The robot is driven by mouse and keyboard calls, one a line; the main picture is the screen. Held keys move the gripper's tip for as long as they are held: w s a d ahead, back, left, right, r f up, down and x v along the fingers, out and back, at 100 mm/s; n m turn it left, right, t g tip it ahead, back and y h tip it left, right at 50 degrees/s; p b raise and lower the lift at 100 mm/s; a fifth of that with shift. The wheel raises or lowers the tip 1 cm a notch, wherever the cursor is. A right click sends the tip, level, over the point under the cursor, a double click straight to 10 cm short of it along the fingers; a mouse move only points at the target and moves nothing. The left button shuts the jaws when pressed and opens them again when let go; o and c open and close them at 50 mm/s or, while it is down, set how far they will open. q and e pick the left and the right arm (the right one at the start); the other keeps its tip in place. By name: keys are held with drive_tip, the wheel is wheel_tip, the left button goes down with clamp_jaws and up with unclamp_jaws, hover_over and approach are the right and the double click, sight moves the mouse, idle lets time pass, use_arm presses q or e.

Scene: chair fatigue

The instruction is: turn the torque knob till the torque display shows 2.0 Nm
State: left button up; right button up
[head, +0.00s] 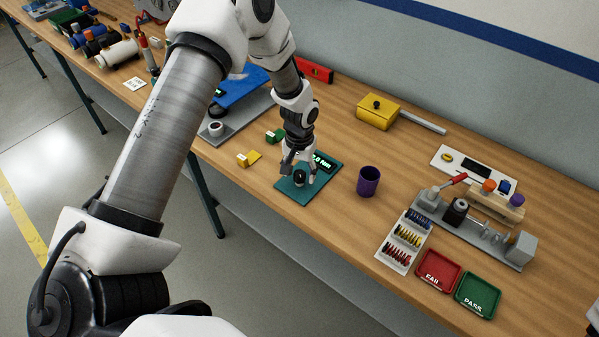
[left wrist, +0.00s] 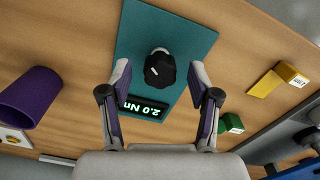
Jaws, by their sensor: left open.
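The torque knob (left wrist: 160,69) is black and round with a white mark, and stands on a teal plate (left wrist: 196,38). It also shows in the head view (head: 299,177). The torque display (left wrist: 143,108) on the same plate reads 2.0 Nm in green digits; in the head view my gripper partly covers it. My left gripper (left wrist: 158,78) is open, with one finger on each side of the knob and a visible gap to it on both sides. It also shows above the plate in the head view (head: 299,170). My right gripper is not in view.
A purple cup (head: 369,181) stands right of the plate. Yellow (head: 249,158) and green (head: 276,135) blocks lie to its left. A red FAIL tray (head: 438,269) and green PASS tray (head: 478,295) lie at the front right. A yellow box (head: 377,112) stands behind.

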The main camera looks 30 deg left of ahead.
sight(299, 174)
use_arm(q)
wheel_tip(299, 174, up, 11)
drive_tip(key=shift+r, duration=0.15)
drive_tip(key=shift+w, duration=0.1)
idle(0.4)
